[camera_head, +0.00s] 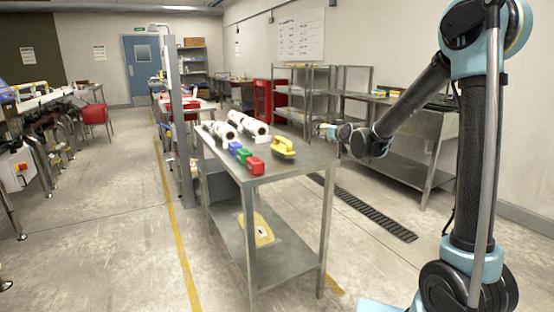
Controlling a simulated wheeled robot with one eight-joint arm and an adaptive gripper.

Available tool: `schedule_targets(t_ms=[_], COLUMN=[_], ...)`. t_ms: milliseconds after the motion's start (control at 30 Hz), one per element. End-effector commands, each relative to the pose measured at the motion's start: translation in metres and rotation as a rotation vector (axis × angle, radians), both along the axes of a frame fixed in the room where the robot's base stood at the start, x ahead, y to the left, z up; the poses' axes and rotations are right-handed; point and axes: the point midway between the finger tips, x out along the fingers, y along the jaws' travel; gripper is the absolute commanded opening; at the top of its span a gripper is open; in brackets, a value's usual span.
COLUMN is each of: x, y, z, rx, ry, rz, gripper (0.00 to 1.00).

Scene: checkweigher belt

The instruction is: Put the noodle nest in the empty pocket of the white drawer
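I cannot make out the noodle nest or the white drawer with its pocket anywhere in the head view. My arm reaches in from the right, and its end with my gripper (328,131) hangs near the right side of the steel table (300,160). The gripper is small and partly hidden by my wrist links, so I cannot tell whether it is open or shut, or whether it holds anything.
On the table are white rolls (250,124), red (256,165), green (244,157) and blue (235,148) blocks, and a yellow-handled item (284,147). A yellow sign-like piece (264,232) lies on its lower shelf. Steel shelving (300,92) stands behind.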

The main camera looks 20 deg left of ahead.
Motion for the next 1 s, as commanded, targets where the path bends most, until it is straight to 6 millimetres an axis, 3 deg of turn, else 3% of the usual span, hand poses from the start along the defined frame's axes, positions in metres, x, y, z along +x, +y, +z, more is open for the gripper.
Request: schedule_targets(t_ms=[100,300,600,1000], x=[-0.026,-0.043,-0.043,-0.043], y=[0.028,0.046,0.046,0.046], z=[0.011,0.014,-0.028,-0.064], rx=[0.001,0.000,0.000,0.001], ry=[0.000,-0.002,-0.001,-0.001], rz=[0.051,0.086,0.087,0.086], gripper=[0.30,0.30,0.30,0.30])
